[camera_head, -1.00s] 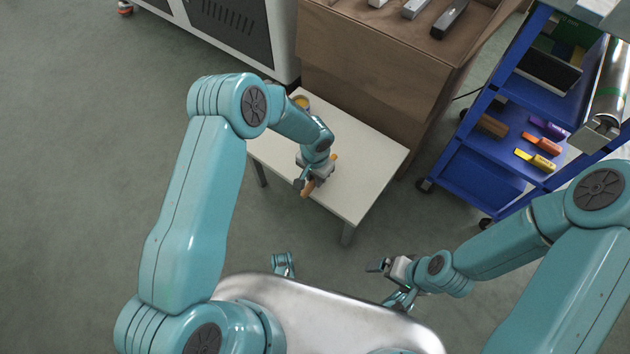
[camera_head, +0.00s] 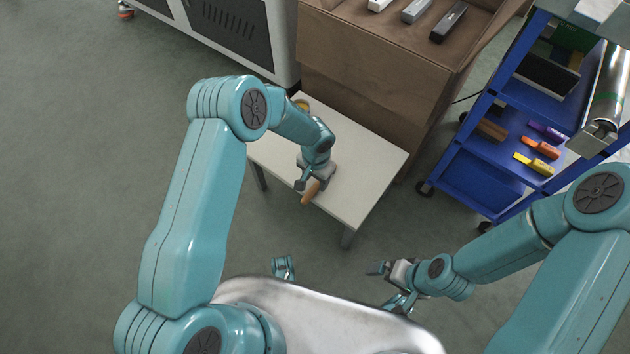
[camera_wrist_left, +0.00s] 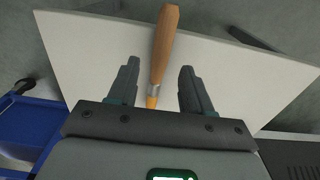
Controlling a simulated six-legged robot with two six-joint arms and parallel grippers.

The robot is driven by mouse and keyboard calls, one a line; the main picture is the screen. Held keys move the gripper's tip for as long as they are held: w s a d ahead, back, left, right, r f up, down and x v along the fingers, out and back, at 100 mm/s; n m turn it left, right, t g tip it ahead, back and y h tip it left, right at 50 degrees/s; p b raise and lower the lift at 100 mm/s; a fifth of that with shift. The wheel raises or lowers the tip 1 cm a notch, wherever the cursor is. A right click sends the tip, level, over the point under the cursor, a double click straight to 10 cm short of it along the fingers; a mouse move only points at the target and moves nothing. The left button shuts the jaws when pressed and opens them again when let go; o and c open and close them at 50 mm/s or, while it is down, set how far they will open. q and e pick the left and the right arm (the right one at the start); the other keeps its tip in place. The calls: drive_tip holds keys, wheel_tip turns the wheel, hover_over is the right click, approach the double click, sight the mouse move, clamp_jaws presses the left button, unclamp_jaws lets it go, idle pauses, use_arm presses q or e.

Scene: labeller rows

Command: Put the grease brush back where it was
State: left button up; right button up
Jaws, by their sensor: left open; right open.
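The grease brush has a wooden handle (camera_head: 311,192), a pale ferrule and a yellow-orange tip. In the left wrist view the brush (camera_wrist_left: 164,45) lies between my left gripper's two fingers (camera_wrist_left: 158,70), with visible gaps on both sides. The handle end reaches to or slightly past the white table's near edge. In the head view my left gripper (camera_head: 309,180) is over the table (camera_head: 365,165), open, and hides the brush's tip end. My right gripper (camera_head: 381,268) is open and empty, low in front of my body, away from the table.
A yellowish round tin (camera_head: 302,104) stands at the table's back corner, partly hidden by my left arm. A brown cabinet (camera_head: 370,80) stands behind the table. A blue trolley (camera_head: 485,180) with several coloured tools is at the right. The table's right half is clear.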

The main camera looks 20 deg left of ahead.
sight(316, 186)
use_arm(q)
wheel_tip(316, 186, up, 12)
drive_tip(key=p, duration=0.3)
drive_tip(key=s+f+n+h, duration=0.2)
drive_tip(key=s+f+n, duration=0.1)
drive_tip(key=s, duration=0.8)
drive_tip(key=s+d+f+n+h, duration=0.1)
drive_tip(key=s+f+n+h, duration=0.1)
drive_tip(key=s, duration=0.9)
drive_tip(key=shift+d+f+n, duration=0.2)
drive_tip(key=shift+f+n, duration=0.3)
drive_tip(key=shift+f, duration=0.2)
wheel_tip(316, 186, up, 22)
drive_tip(key=p, duration=2.2)
drive_tip(key=shift+r, duration=0.2)
